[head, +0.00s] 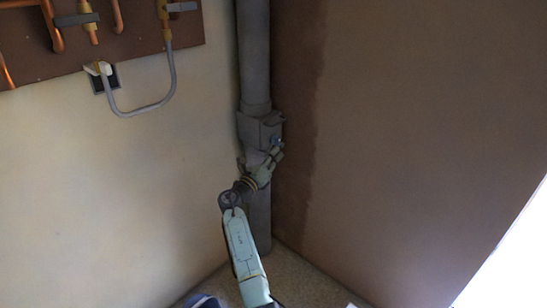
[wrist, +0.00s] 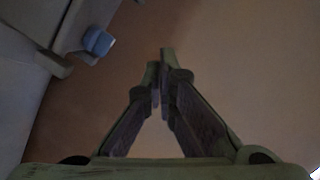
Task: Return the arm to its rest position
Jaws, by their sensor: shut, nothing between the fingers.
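My gripper (head: 277,153) is at the end of my raised arm, in front of the grey vertical pipe in the head view. In the wrist view its two fingers (wrist: 161,75) meet at the tips, with nothing between them. The fingertips point toward a plain brown wall in that view. In the head view the gripper overlaps the boxy grey fitting on the pipe. I cannot tell whether it touches the fitting.
The grey pipe (head: 255,55) stands in the corner with its boxy fitting (head: 258,130). A small blue part (wrist: 98,41) sits beside my fingers. A brown board (head: 135,40) with copper pipes hangs at upper left. The brown wall (head: 400,130) is at right.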

